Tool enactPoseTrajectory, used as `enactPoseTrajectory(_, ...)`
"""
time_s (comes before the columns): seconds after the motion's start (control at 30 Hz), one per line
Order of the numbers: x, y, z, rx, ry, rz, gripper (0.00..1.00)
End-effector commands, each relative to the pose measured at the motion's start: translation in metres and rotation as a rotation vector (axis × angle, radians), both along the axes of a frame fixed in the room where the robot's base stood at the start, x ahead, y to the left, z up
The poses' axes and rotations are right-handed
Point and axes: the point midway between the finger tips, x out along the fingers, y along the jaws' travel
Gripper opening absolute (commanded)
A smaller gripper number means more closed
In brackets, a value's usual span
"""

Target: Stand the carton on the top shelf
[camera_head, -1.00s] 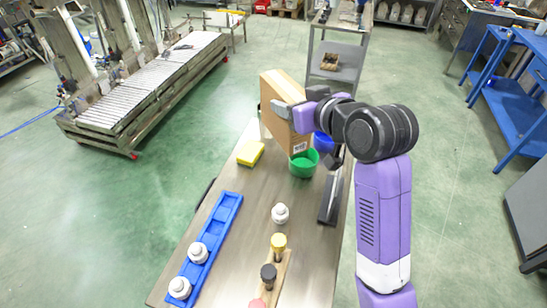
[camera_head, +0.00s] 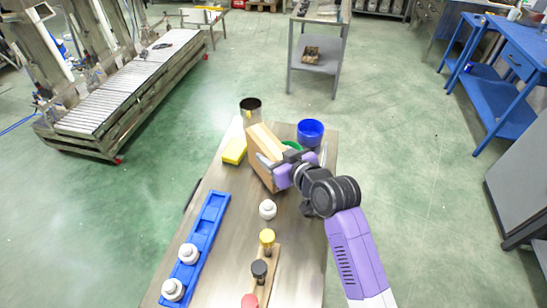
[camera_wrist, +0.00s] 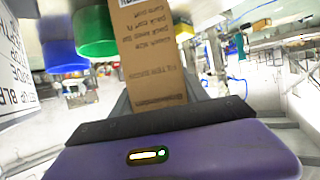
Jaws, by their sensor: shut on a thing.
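The carton (camera_head: 257,155) is a brown cardboard box, upright and slightly tilted in the head view, over the far part of the table. My gripper (camera_head: 274,170) is shut on it from the right. I cannot tell whether its bottom touches the table. In the wrist view the carton (camera_wrist: 152,60) stands between the fingers with printed text on its face. A grey shelf unit (camera_head: 318,18) stands on the floor beyond the table. Its top shelf is partly cut off by the picture's upper edge; a lower shelf (camera_head: 325,66) carries a small brown object.
A white bottle (camera_head: 267,210) and a blue tray (camera_head: 207,225) are nearer. Open floor separates table and shelf unit.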

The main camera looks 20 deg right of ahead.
Motion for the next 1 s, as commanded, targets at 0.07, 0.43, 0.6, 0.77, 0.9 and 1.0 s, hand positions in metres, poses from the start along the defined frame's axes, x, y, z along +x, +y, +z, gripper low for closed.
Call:
enactPoseTrajectory(0.07, 0.0, 0.0, -0.01, 0.0, 0.0, -0.001, 0.0)
enactPoseTrajectory(0.43, 0.0, 0.0, -0.016, -0.001, -0.004, -0.001, 0.0)
enactPoseTrajectory(0.6, 0.0, 0.0, -0.02, 0.0, 0.0, -0.001, 0.6)
enactPoseTrajectory(0.77, 0.0, 0.0, -0.02, 0.0, 0.0, -0.001, 0.74)
enactPoseTrajectory(0.9, 0.0, 0.0, -0.02, 0.0, 0.0, -0.001, 0.74)
enactPoseTrajectory(1.0, 0.0, 0.0, -0.019, 0.0, 0.0, -0.001, 0.74)
